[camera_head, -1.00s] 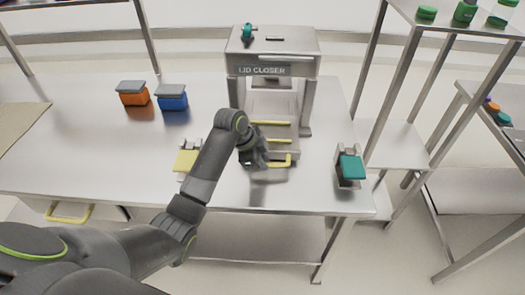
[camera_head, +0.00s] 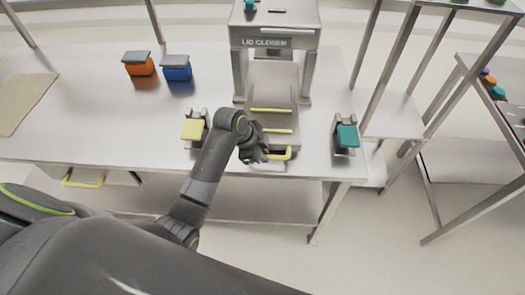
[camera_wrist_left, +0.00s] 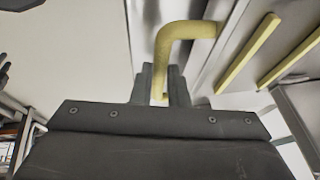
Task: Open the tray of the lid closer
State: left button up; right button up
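The lid closer (camera_head: 275,42) is a grey metal machine on the table, labelled on its front. Its tray (camera_head: 292,118), with yellow bars across it, sticks out at the front, and its yellow handle (camera_head: 287,154) is close to the table's front edge. My left gripper (camera_head: 262,154) is at the left part of this handle. In the left wrist view, the gripper's fingers (camera_wrist_left: 158,88) stand close on both sides of the yellow handle (camera_wrist_left: 190,29), shut on its end. My right gripper is not in view.
A yellow-topped container (camera_head: 193,129) stands left of my left arm, and a teal-topped one (camera_head: 347,137) stands right of the tray. Orange (camera_head: 139,68) and blue (camera_head: 177,70) boxes sit further back left. The table (camera_head: 95,115) is clear between them. Metal shelving stands at right.

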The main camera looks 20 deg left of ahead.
pick_arm(q)
jog(key=o, duration=0.5)
jog(key=shift+r, duration=0.1)
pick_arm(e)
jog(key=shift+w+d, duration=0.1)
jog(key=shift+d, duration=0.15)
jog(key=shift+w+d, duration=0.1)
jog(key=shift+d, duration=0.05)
pick_arm(q)
jog(key=shift+v, duration=8.65)
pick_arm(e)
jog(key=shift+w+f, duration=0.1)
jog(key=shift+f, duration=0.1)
pick_arm(q)
jog(key=shift+s, duration=0.1)
